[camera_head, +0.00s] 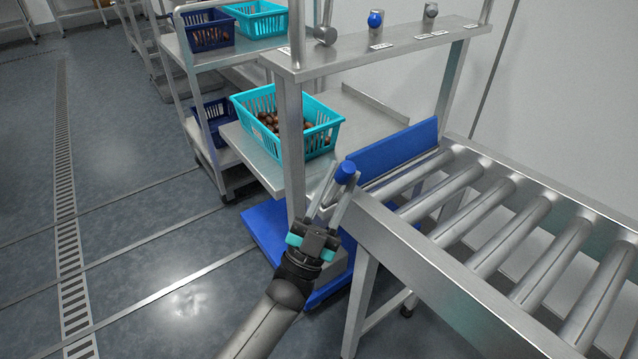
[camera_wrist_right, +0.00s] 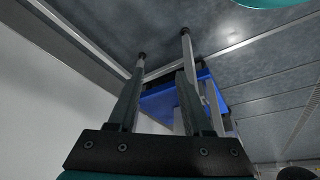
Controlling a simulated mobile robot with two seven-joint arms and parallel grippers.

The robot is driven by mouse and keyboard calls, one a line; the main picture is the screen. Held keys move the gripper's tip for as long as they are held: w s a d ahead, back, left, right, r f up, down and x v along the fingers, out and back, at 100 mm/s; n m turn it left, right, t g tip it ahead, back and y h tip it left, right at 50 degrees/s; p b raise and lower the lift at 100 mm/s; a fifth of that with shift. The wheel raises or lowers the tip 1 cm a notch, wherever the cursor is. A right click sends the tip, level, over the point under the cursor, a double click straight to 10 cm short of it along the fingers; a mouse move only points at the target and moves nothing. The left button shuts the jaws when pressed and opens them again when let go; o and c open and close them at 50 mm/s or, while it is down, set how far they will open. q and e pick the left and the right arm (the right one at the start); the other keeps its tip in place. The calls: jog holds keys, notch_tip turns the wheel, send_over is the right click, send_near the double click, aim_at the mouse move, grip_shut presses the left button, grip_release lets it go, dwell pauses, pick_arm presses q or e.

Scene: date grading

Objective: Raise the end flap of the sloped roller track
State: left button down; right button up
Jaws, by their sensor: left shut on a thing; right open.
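The sloped roller track (camera_head: 455,290) runs in from the right, its end near the middle of the head view. The blue end flap (camera_head: 395,147) stands up across that end, behind the last roller. A lever with a blue knob (camera_head: 346,172) is at the track's near end corner. My left gripper (camera_head: 335,190) is shut on this lever, its fingers on either side just below the knob; they partly hide the lever. My right gripper (camera_wrist_right: 163,43) is open and empty in the right wrist view, and is not seen in the head view.
A turquoise crate (camera_head: 327,129) of brown dates stands on a metal table beyond the flap. A steel post (camera_head: 291,150) rises close beside my left gripper, under a shelf (camera_head: 385,45). A rack with more crates stands behind. The floor at left is clear.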

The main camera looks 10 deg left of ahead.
pick_arm(q)
jog(key=shift+s+d+f+m+g+h+b, duration=0.25)
jog(key=shift+m+g+h+b, duration=0.35)
jog(key=shift+m+h, duration=0.75)
jog(key=shift+s+d+f+m+g+h+b, duration=0.2)
jog(key=shift+d+m+g+h+b, duration=0.2)
jog(key=shift+m+g+h, duration=0.75)
jog(key=shift+s+d+f+m+g+h+b, duration=0.2)
jog(key=shift+d+f+m+g+h+b, duration=0.25)
jog(key=shift+m+h, duration=1.1)
pick_arm(e)
jog(key=shift+w+a+r+t+y, duration=0.15)
jog(key=shift+w+a+r+t, duration=0.25)
jog(key=shift+r, duration=0.2)
jog(key=shift+w+a+r+t+y, duration=0.2)
jog(key=shift+w+a+r+t, duration=0.2)
jog(key=shift+r, duration=0.25)
jog(key=shift+w+a+r+t+y, duration=0.15)
jog(key=shift+w+a+r+t, duration=0.2)
jog(key=shift+r+t, duration=0.2)
pick_arm(q)
jog(key=shift+a+r+m+y, duration=0.15)
jog(key=shift+r+m+y, duration=0.05)
jog(key=shift+m+y, duration=0.05)
jog(key=c, duration=0.8)
grip_release()
jog(key=shift+c, duration=0.2)
pick_arm(e)
jog(key=shift+d, duration=0.1)
